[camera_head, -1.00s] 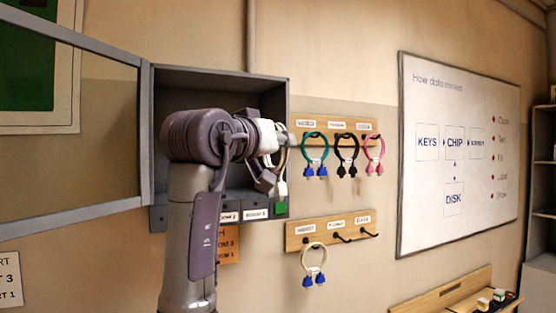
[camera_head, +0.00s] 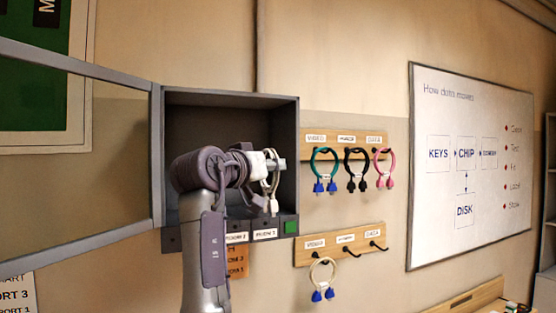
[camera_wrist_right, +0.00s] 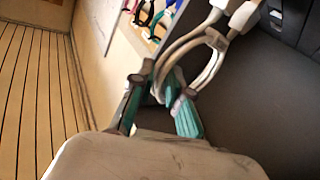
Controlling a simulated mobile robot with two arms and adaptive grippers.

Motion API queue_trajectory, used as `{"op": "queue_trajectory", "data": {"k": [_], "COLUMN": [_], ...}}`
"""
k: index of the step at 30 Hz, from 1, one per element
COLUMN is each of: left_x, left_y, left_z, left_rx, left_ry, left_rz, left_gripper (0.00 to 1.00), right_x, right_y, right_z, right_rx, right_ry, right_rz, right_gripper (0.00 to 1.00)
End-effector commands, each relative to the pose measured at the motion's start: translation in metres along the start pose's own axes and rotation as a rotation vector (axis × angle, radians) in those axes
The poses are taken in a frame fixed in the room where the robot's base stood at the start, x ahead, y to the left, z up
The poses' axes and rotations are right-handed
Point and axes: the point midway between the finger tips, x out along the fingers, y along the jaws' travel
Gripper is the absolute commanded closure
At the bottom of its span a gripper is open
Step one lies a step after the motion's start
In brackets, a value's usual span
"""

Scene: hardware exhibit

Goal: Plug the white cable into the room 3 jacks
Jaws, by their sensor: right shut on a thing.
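My right gripper (camera_head: 268,172) is at the open front of a grey wall cabinet (camera_head: 230,97), with my arm rising from below. It is shut on a white cable (camera_head: 275,180), whose loop hangs with a white plug (camera_head: 273,207) at its lower end. In the right wrist view, the teal-padded fingers (camera_wrist_right: 160,108) close around the cable loop (camera_wrist_right: 185,45), with white plugs (camera_wrist_right: 243,15) beyond at upper right. Labels (camera_head: 265,234) run along the cabinet's lower edge; one ends in 2. My left gripper is not in view.
The cabinet's glazed door (camera_head: 80,150) stands open to the left. On the right, an upper rack (camera_head: 345,137) holds teal, black and pink cables. A lower rack (camera_head: 340,243) holds a cream cable (camera_head: 322,272) with blue plugs. A whiteboard (camera_head: 470,165) is farther right.

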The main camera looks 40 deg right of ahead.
Motion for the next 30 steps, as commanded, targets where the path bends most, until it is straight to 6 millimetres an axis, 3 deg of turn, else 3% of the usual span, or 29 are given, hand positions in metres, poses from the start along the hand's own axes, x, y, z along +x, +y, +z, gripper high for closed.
{"op": "queue_trajectory", "data": {"k": [3,30], "left_x": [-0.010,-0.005], "left_y": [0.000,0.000], "left_z": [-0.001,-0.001], "left_rx": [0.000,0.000], "left_ry": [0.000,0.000], "left_rz": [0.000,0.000], "left_gripper": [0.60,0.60], "right_x": [0.007,0.057], "right_y": [-0.009,-0.079], "right_z": [-0.004,-0.019], "right_rx": [-0.003,-0.001], "right_ry": [-0.001,0.001], "right_rz": [0.000,0.000], "right_gripper": [1.00,1.00]}}
